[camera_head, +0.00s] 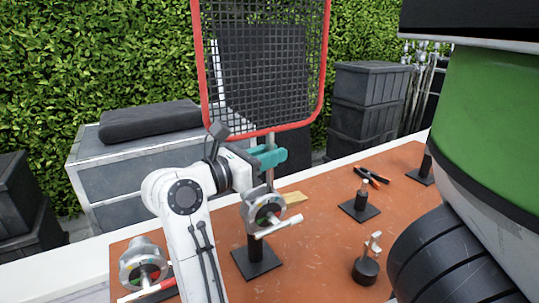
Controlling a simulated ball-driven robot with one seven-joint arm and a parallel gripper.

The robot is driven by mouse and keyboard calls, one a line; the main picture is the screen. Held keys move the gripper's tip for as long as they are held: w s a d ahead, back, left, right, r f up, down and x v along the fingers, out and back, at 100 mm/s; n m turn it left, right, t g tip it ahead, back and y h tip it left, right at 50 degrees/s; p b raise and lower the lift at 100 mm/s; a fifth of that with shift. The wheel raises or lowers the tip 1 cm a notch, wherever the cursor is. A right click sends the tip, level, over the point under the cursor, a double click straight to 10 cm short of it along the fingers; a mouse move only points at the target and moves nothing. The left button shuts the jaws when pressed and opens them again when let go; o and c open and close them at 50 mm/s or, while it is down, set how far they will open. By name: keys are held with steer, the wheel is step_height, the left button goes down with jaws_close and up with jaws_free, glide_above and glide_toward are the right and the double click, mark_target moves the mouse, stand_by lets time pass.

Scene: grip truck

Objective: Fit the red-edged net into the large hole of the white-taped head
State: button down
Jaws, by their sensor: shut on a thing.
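The red-edged net (265,128) is a black mesh in a red frame, upright at the top centre and cut off by the picture's upper edge. A silver pin (270,176) runs down from its lower edge. My gripper (274,157) has teal fingers and is shut on this pin just below the frame. A round metal head with a whitish handle (266,211), seemingly the white-taped head, stands on a black post and square base directly below. The pin's lower end is close to the top of this head. I cannot tell whether it is inside the large hole.
Another metal head (143,264) with red on it is at the lower left. A small stand (361,203), pliers (371,176), a short clamp piece (368,262) and a wooden wedge (294,198) are on the orange tabletop (318,235). Dark crates (368,100) stand behind.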

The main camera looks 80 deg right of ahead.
mark_target(270, 171)
steer(key=shift+f+b, duration=0.3)
steer(key=shift+f, duration=0.05)
steer(key=shift+f+b, duration=0.35)
steer(key=shift+b, duration=0.1)
steer(key=shift+f+b, duration=1.25)
steer(key=shift+b, duration=0.4)
